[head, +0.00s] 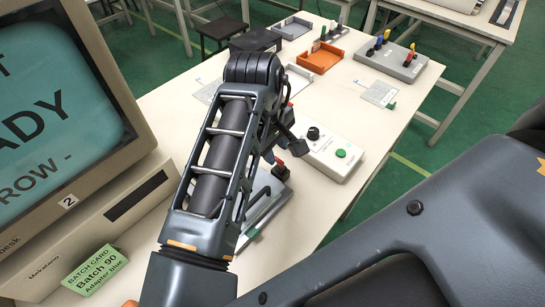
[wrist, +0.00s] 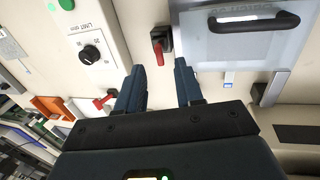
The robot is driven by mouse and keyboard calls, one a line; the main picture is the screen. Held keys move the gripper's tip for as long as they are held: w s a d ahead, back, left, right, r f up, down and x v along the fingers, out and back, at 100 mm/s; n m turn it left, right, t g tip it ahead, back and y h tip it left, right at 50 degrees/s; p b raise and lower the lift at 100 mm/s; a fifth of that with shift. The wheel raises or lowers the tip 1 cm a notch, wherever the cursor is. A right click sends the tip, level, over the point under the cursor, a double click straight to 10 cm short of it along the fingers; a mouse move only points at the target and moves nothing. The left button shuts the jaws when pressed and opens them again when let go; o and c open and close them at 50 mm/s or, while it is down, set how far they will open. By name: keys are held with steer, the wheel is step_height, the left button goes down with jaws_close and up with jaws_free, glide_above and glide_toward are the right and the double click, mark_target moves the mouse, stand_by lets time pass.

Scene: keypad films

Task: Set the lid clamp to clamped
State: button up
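The lid clamp, a short red lever (wrist: 159,53) on a dark base, sits beside the grey lid plate (wrist: 225,48) in the wrist view. Its red end points toward my gripper. In the head view the clamp's red part (head: 281,171) shows just right of my arm, by the partly hidden lid plate (head: 262,203). My gripper (wrist: 158,82) is open, its two fingers apart with nothing between them. The lever lies ahead of the gap, and I cannot tell how far. My arm hides most of the gripper in the head view.
A control box (head: 328,153) with a black knob and green button stands right of the clamp. The lid has a black bar handle (wrist: 254,22). Another red lever (wrist: 104,99) lies left of my gripper. A monitor (head: 75,100) stands at left; an orange tray (head: 320,58) sits farther back.

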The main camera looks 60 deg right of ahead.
mark_target(278, 160)
steer(key=shift+x, duration=3.15)
jaws_close()
